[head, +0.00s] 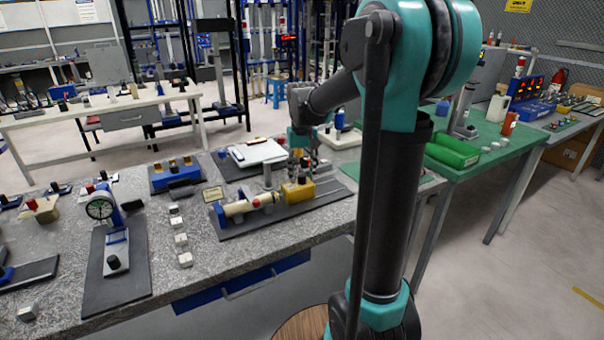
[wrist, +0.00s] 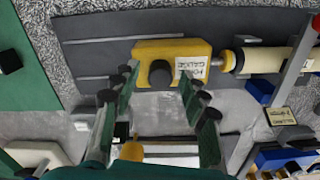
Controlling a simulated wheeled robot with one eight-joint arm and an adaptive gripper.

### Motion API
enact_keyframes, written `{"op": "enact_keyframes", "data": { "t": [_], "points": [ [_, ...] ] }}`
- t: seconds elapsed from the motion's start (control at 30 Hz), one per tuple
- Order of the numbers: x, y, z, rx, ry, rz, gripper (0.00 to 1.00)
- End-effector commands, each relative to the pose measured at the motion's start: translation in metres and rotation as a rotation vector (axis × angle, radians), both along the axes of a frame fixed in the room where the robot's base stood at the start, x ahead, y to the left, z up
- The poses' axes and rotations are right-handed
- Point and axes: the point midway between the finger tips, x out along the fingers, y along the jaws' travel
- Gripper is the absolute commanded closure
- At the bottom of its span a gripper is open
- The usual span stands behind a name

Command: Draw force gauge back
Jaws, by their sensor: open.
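The force gauge (head: 299,191) is a yellow block on a dark grey base plate (head: 275,212) on the speckled bench. In the wrist view the yellow gauge (wrist: 201,47) bears a white label, upside down, and a black round knob (wrist: 160,73) on its near side. A cream cylinder (head: 240,208) lies in line with it, with a small rod end between them. My gripper (wrist: 157,80) is open, its fingertips on either side of the knob; I cannot tell whether they touch it. In the head view my gripper (head: 303,142) is above and behind the gauge, partly hidden.
A white tray-like board (head: 258,152) lies behind the plate, close to my gripper. Several small pale blocks (head: 181,239) stand left of the plate. A wheel-topped stand (head: 103,207) is farther left. A green-topped table (head: 485,165) stands at right.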

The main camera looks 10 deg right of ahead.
Motion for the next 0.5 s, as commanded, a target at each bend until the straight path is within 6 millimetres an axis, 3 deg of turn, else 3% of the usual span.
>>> {"op": "enact_keyframes", "data": {
  "t": [0.03, 0.37, 0.5],
  "points": [
    [0.0, 0.0, 0.0001, 0.0, 0.0, 0.0, 0.58],
    [-0.0001, 0.0, 0.0003, 0.0, 0.0, 0.0, 0.99],
    [-0.0001, 0.0, 0.0003, 0.0, 0.0, 0.0, 1.0]
  ]
}}
